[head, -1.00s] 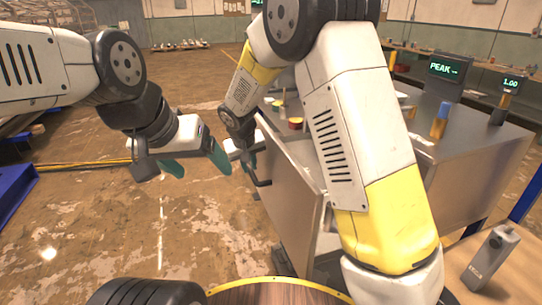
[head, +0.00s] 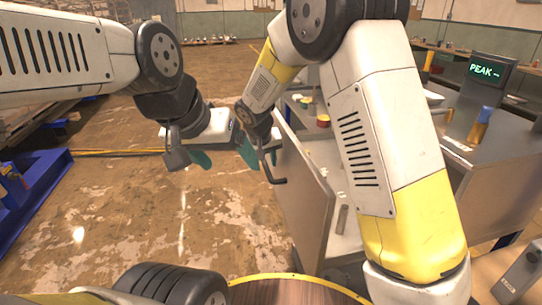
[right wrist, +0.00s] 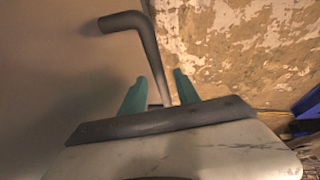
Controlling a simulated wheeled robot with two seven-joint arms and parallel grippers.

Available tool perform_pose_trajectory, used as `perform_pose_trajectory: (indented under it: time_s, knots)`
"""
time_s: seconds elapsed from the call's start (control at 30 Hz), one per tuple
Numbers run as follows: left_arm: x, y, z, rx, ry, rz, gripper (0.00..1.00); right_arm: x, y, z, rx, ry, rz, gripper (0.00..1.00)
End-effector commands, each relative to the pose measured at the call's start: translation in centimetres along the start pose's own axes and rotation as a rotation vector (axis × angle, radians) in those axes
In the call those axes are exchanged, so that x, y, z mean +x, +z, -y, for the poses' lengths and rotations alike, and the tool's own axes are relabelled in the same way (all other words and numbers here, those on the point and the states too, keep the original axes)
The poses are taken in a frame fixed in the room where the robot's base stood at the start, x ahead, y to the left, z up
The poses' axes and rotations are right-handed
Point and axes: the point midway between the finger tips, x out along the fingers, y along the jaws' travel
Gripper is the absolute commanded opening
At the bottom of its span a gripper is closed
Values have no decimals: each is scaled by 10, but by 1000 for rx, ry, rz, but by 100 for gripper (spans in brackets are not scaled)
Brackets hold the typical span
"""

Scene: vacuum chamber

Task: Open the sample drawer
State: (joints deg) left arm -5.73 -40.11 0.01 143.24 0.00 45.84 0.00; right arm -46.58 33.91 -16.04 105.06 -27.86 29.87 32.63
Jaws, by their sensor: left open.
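The sample drawer (head: 305,205) stands partly open. Its plain grey front panel faces left, and part of its pale inside shows behind the panel. A dark bar handle (head: 274,172) sticks out from the front. My left gripper (head: 222,155) is open and empty, left of the handle.
Small coloured pots (head: 323,120) show behind the drawer front. The steel cabinet (head: 490,165) has a PEAK display (head: 485,70) and a yellow-and-blue bottle (head: 480,125) on top. A blue rack (head: 30,195) stands at left. The floor between is clear.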

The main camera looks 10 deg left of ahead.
Motion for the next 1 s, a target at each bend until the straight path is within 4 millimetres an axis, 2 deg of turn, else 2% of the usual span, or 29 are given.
perform_pose_trajectory:
  time_s: [0.27,0.6,0.7,1.0]
  knots:
    - [0,0,0,0,0,0,81,-8,-1,0,0,-1,-4,38]
    - [0,0,0,0,0,0,81,-63,-1,0,-1,-1,-3,38]
    - [0,0,0,0,0,0,81,-73,-1,1,-1,-1,-3,38]
    - [0,0,0,0,0,0,81,-78,0,0,-1,0,0,38]
